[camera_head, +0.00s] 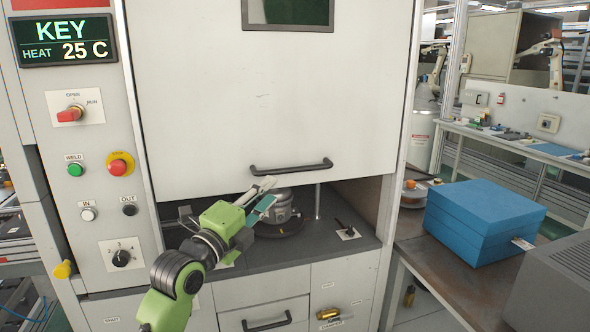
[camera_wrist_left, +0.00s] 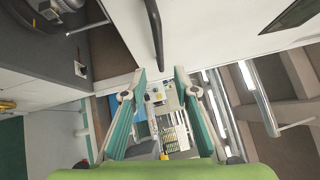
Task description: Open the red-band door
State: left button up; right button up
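A large white door (camera_head: 270,90) covers the upper front of the welding cabinet, with a dark window near its top. Its black bar handle (camera_head: 290,167) runs along the lower edge and also shows in the left wrist view (camera_wrist_left: 155,35). A gap below the door shows the chamber. No red band shows on the visible part of the door; a red strip (camera_head: 60,4) sits above the display on the left panel. My left gripper (camera_head: 269,192) is just below the handle. In the left wrist view its fingers (camera_wrist_left: 160,74) are spread and empty, apart from the handle.
A metal compressor (camera_head: 283,206) stands on a dark round plate inside the chamber, behind my left gripper. The control panel has a red-handled switch (camera_head: 71,113) and a stop button (camera_head: 119,164). A blue box (camera_head: 480,222) stands on the right table.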

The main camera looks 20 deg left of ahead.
aim_at(291, 171)
pick_arm(q)
jog(key=p+x, duration=0.3)
jog(key=x, duration=0.7)
jog(key=shift+w+d, duration=0.15)
jog(key=shift+w, duration=0.25)
jog(key=shift+x, duration=0.9)
pick_arm(e)
jog(key=r, duration=0.1)
jog(key=s+r, duration=0.1)
jog(key=r, duration=0.1)
jog(key=shift+r, duration=0.3)
pick_arm(q)
grip_shut()
